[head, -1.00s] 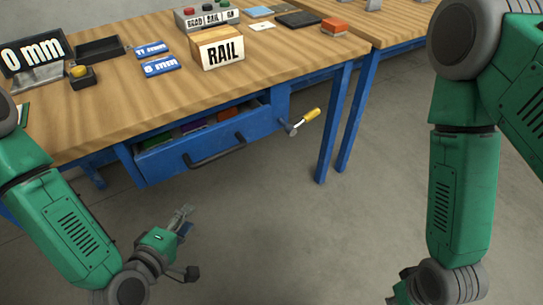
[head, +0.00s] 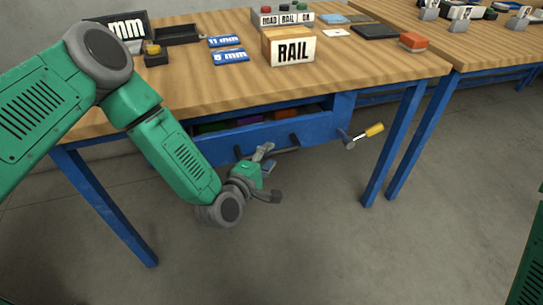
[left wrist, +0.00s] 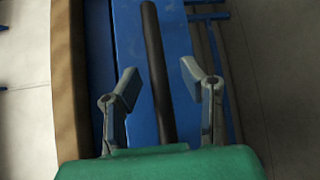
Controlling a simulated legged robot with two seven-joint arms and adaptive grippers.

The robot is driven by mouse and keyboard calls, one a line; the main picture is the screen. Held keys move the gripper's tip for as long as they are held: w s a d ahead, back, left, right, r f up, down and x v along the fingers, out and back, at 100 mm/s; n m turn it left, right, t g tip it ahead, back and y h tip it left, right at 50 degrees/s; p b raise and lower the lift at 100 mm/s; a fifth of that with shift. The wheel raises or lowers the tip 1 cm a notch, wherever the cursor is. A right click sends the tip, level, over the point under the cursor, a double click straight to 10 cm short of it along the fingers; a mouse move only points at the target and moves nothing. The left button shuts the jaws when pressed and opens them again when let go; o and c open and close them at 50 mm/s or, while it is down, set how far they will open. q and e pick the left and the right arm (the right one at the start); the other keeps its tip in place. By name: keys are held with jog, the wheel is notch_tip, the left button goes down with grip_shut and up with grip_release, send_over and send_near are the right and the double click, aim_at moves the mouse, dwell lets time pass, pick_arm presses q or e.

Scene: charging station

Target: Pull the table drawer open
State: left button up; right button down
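The blue table drawer (head: 318,128) hangs under the wooden tabletop and stands partly open, with coloured items showing inside. Its dark bar handle (head: 284,149) runs across the front, partly hidden by my left gripper (head: 266,156). In the left wrist view, the handle (left wrist: 157,70) passes between the two spread fingers of my left gripper (left wrist: 163,86). The fingers are open, with gaps on both sides of the bar. I cannot tell how deep the bar sits between them. My right gripper is out of view.
The tabletop (head: 370,68) carries a RAIL box (head: 290,48), blue labels (head: 228,56) and trays. A yellow-handled tool (head: 372,130) sticks out right of the drawer. Blue table legs (head: 392,150) stand at the right. The floor before the drawer is clear.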

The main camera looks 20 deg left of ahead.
pick_arm(q)
jog(key=shift+w+a+f, duration=0.15)
jog(key=shift+w, duration=0.6)
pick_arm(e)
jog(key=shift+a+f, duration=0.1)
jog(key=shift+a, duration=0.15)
pick_arm(q)
jog(key=shift+d, duration=0.2)
grip_shut()
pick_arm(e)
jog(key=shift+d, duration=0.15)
